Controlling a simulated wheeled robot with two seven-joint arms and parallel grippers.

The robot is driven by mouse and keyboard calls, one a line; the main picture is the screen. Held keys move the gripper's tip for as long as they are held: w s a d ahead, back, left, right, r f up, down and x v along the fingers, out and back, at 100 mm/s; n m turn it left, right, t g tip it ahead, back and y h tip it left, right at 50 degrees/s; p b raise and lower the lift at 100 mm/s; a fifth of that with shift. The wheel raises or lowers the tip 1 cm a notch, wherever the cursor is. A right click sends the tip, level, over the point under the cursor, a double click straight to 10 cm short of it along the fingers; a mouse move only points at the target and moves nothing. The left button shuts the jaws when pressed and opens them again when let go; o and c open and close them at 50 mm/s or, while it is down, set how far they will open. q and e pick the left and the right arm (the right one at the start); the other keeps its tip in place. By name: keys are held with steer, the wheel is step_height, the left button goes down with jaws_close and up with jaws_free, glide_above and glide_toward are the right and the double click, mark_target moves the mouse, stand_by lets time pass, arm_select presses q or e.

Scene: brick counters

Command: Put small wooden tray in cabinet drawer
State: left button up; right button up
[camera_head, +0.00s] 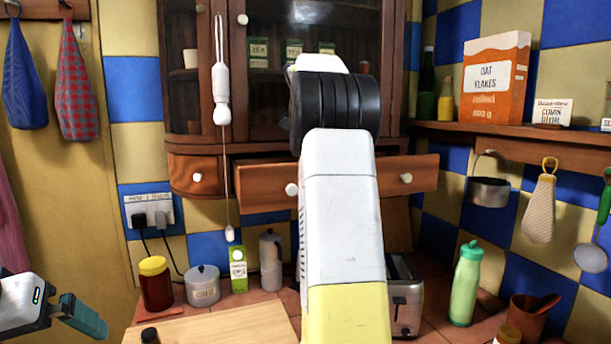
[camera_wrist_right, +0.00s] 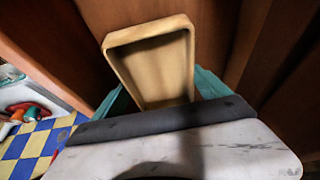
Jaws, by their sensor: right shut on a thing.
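The small wooden tray (camera_wrist_right: 152,68) is pale, shallow and rectangular, and shows in the right wrist view. My right gripper (camera_wrist_right: 160,95) is shut on it, with teal fingers at its near end. Brown wooden surfaces lie beyond and beside the tray; I cannot tell whether it is inside the drawer. In the head view, the cabinet drawer (camera_head: 262,178) is pulled out under the glass-door cabinet (camera_head: 218,80). My right arm covers the drawer's middle and hides the right gripper and tray. My left gripper (camera_head: 84,316) is at lower left, away from the cabinet; its opening is unclear.
A red-brown jar (camera_head: 155,288), a lidded pot (camera_head: 203,289), a green carton (camera_head: 238,275), a moka pot (camera_head: 270,265), a toaster (camera_head: 405,300) and a green bottle (camera_head: 465,287) stand on the counter. A cord pull (camera_head: 222,100) hangs left of the drawer.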

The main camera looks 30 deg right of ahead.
steer(key=shift+f, duration=0.75)
steer(key=shift+w+f, duration=0.2)
steer(key=shift+f, duration=0.15)
steer(key=o, duration=1.4)
steer(key=shift+f, duration=0.1)
steer(key=v, duration=1.2)
steer(key=shift+d, duration=0.1)
